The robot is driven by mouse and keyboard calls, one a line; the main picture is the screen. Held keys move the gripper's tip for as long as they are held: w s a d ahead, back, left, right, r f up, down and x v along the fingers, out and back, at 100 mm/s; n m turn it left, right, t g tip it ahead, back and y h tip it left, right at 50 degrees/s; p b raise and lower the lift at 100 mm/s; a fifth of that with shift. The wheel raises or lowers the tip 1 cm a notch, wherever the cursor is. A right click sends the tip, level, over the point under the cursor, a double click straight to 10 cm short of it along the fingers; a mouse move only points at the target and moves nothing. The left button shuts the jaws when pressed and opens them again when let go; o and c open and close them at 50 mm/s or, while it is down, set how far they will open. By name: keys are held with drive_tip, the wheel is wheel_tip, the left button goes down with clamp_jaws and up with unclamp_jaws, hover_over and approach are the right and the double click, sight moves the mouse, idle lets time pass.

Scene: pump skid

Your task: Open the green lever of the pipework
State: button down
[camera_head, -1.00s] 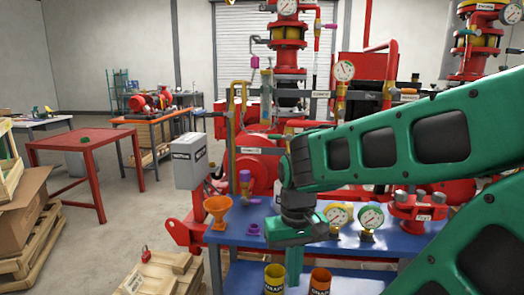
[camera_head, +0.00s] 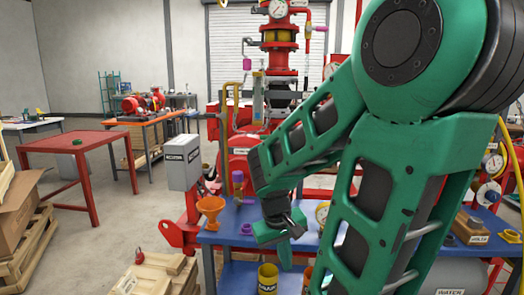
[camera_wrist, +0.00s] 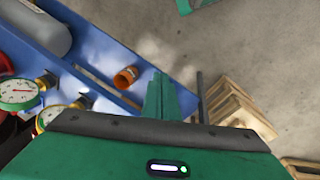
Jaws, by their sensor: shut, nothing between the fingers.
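My gripper (camera_head: 286,258) hangs at the front of the blue bench in the head view, fingers pointing down. In the wrist view its green fingers (camera_wrist: 160,98) are together, with nothing between them, above the bench edge and floor. The red pipework (camera_head: 279,60) rises behind the bench, with a gauge on top and a purple handle (camera_head: 319,29) at its right. I cannot make out a green lever in either view. My green arm covers much of the pipework's right side.
The blue bench (camera_head: 222,238) carries an orange funnel (camera_head: 210,207) and gauges (camera_wrist: 18,91). An orange cup (camera_wrist: 126,77) is near the gripper. A grey box (camera_head: 183,163) stands behind the bench at left. Pallets and a red table (camera_head: 70,140) are farther left, with open floor between.

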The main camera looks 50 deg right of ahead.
drive_tip(key=w+d+f+n+g+h, duration=0.1)
drive_tip(key=w+d+n+h, duration=0.15)
drive_tip(key=d, duration=0.45)
drive_tip(key=w+d+f+n+h, duration=0.1)
drive_tip(key=d+h, duration=0.3)
drive_tip(key=d, duration=0.4)
drive_tip(key=w+d+r+n+h, duration=0.4)
drive_tip(key=w+d+n+h, duration=0.1)
drive_tip(key=d+n+h, duration=0.1)
drive_tip(key=w+d+r+n+t+h, duration=0.2)
drive_tip(key=w+r+n+t+h, duration=0.25)
drive_tip(key=w+r+n, duration=0.35)
drive_tip(key=w+a+r+n+t+y, duration=0.2)
drive_tip(key=w+a+n+t, duration=0.3)
drive_tip(key=n, duration=0.8)
drive_tip(key=w+t, duration=0.3)
drive_tip(key=t, duration=0.1)
drive_tip(key=shift+a+r+n, duration=0.15)
drive_tip(key=shift+r+n, duration=0.2)
drive_tip(key=shift+w+t, duration=0.15)
drive_tip(key=shift+t, duration=0.1)
